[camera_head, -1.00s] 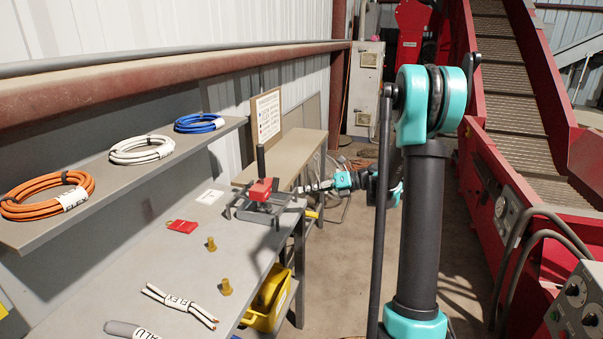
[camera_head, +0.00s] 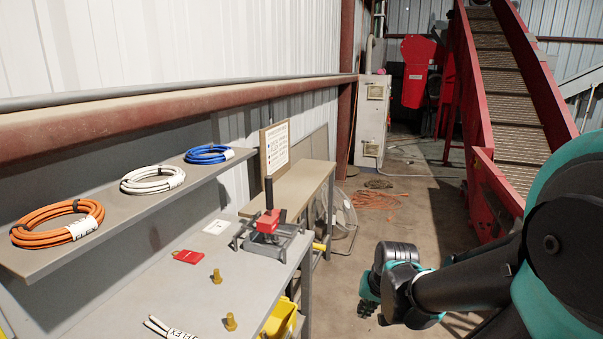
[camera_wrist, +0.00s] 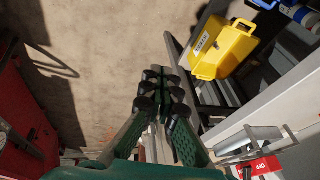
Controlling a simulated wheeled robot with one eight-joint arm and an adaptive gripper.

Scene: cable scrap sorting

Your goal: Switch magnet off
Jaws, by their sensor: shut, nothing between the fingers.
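A red block with an upright black lever (camera_head: 268,218) sits on a dark metal frame at the right end of the grey bench. It looks like the switchable magnet, though no name on it can be read. Its lever stands nearly vertical. My gripper (camera_head: 368,298) is to the right of the bench, over the floor and clear of the red block. In the wrist view my gripper (camera_wrist: 158,92) is shut and empty, its dark fingertips close together.
On the bench (camera_head: 150,290) lie a red tag (camera_head: 188,257), brass-coloured pegs (camera_head: 217,276) and white cables (camera_head: 170,329). A shelf above holds orange, white and blue coils. A yellow box (camera_wrist: 223,50) is by the bench. A red conveyor (camera_head: 480,150) stands at the right; open floor lies between.

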